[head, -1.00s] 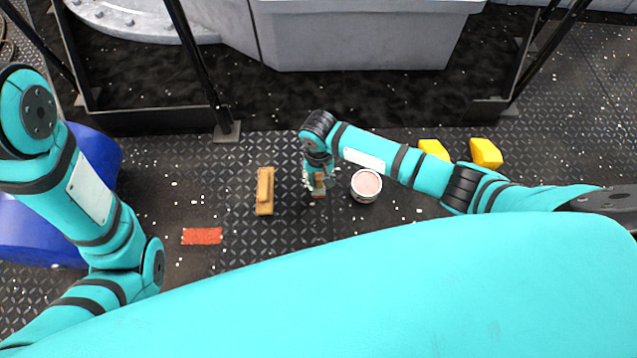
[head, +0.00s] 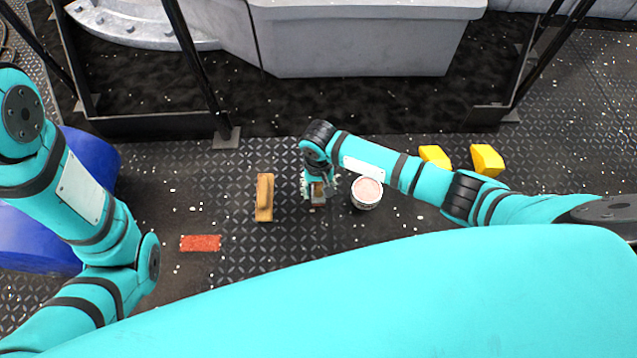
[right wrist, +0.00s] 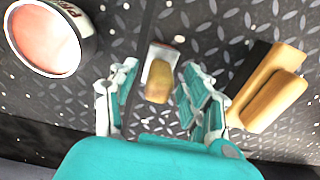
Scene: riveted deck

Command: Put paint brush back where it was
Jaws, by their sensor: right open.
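The paint brush (right wrist: 158,78) has a rounded wooden handle and a pale metal band with a reddish end. In the right wrist view it stands out between the two spread fingers of my right gripper (right wrist: 157,97), with gaps visible on both sides. In the head view my right gripper (head: 318,190) points down over the deck, around the brush (head: 317,193), and partly hides it. I cannot tell whether the brush touches the deck. My left arm is at the left of the head view, but its gripper is out of the picture.
An open paint can (head: 366,192) with pink paint stands just right of my right gripper. A wooden float (head: 265,198) lies to its left. A red brick-like slab (head: 200,243), yellow blocks (head: 487,159) and a blue barrel (head: 50,225) are farther off. Black railing posts stand behind.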

